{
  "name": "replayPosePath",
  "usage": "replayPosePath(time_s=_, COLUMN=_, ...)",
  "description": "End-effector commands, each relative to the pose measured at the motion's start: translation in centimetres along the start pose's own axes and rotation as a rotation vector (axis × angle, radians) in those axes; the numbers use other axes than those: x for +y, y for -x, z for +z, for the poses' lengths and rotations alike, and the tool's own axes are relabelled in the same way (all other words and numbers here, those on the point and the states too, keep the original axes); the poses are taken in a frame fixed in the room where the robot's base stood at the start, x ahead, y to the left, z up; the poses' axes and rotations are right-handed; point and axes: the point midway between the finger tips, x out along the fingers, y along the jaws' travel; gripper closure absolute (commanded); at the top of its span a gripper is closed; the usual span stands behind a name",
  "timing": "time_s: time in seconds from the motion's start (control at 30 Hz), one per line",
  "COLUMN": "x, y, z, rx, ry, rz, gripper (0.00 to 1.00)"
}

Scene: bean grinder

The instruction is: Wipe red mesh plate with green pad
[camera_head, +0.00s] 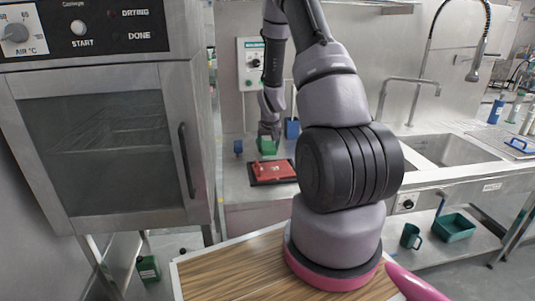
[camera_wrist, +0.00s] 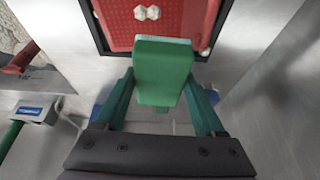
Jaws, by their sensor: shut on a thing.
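The red mesh plate (camera_head: 275,171) lies flat in a dark frame on the steel counter beyond my base. It fills the top of the wrist view (camera_wrist: 182,25), with small pale lumps on it. The green pad (camera_head: 267,147) is in my gripper (camera_head: 268,132), at the plate's far edge in the head view. In the wrist view, the pad (camera_wrist: 163,72) sits between both fingers of my gripper (camera_wrist: 162,88), and its tip overlaps the plate's near edge. I cannot tell whether the pad touches the plate. The part of the plate under the pad is hidden.
A blue item (camera_head: 238,148) stands left of the pad and a blue container (camera_head: 292,129) right of it. An oven (camera_head: 110,140) stands close on the left. A sink (camera_head: 445,149) with a tap is on the right. Bare counter (camera_head: 238,186) lies left of the plate.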

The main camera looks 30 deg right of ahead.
Motion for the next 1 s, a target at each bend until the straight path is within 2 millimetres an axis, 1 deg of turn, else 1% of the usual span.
replayPosePath(time_s=0.2, x=0.3, y=1.8, z=-1.0, rx=0.002, ry=0.000, rz=0.000, gripper=0.81)
replayPosePath(time_s=0.33, x=0.4, y=2.3, z=-1.3, rx=0.000, ry=0.000, rz=0.000, gripper=0.81)
replayPosePath(time_s=0.87, x=0.4, y=2.4, z=-1.4, rx=0.000, ry=0.000, rz=0.000, gripper=0.81)
replayPosePath(time_s=0.97, x=0.0, y=2.4, z=-1.3, rx=0.000, ry=0.005, rz=-0.002, gripper=0.81)
replayPosePath(time_s=1.0, x=-0.4, y=2.5, z=-1.2, rx=0.000, ry=0.010, rz=-0.004, gripper=0.81)
